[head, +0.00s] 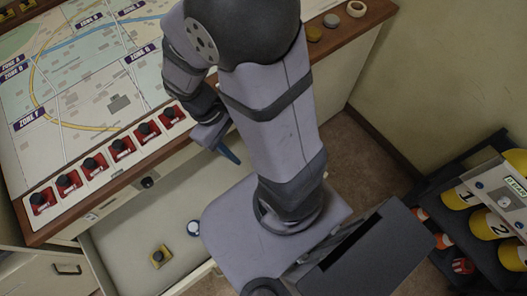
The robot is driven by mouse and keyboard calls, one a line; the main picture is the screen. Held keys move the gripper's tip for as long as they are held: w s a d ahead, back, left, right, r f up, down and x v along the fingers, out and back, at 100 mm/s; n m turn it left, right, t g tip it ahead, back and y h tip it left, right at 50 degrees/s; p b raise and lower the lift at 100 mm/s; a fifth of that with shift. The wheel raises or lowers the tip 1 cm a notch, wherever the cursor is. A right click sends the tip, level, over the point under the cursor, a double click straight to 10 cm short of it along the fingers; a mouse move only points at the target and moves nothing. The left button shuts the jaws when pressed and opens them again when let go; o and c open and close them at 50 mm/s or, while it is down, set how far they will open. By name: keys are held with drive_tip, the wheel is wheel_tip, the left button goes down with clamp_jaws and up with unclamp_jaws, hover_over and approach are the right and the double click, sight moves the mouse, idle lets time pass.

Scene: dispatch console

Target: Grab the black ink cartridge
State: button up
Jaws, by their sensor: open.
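A small black object (148,182) lies at the far end of the open drawer (122,222), close under the console's front edge. It is too small to tell for certain whether it is the black ink cartridge. My gripper (222,147) is to the right of it and higher in the picture, over the console's front edge, with a blue finger pointing down to the right. The gripper is open and looks empty. My arm hides part of the console and the drawer's right side.
The drawer also holds a yellow block with a dark top (159,258) and a round white-and-blue item (193,228). Several red-based black knobs (95,164) line the console below the zone map (75,75). A dark rack with yellow numbered cylinders (493,253) stands at the right.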

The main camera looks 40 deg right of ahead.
drive_tip(key=w+d+f+n+h+b, duration=0.1)
drive_tip(key=d+f+n+h+b, duration=0.1)
drive_tip(key=f+b, duration=0.4)
drive_tip(key=d+f+n+h+b, duration=0.2)
drive_tip(key=f+n+h+b, duration=0.2)
drive_tip(key=f, duration=0.7)
drive_tip(key=w+d+f+n+h+b, duration=0.1)
drive_tip(key=f+n+h+b, duration=0.3)
drive_tip(key=f+b, duration=0.5)
drive_tip(key=shift+w+d+f+n, duration=0.3)
drive_tip(key=shift+d+n, duration=0.1)
drive_tip(key=shift+d, duration=0.25)
drive_tip(key=shift+w+f+n+h+b, duration=0.25)
drive_tip(key=shift+f+n+h+b, duration=0.15)
drive_tip(key=shift+x, duration=3.75)
drive_tip(key=shift+r, duration=0.15)
drive_tip(key=shift+c, duration=0.3)
clamp_jaws()
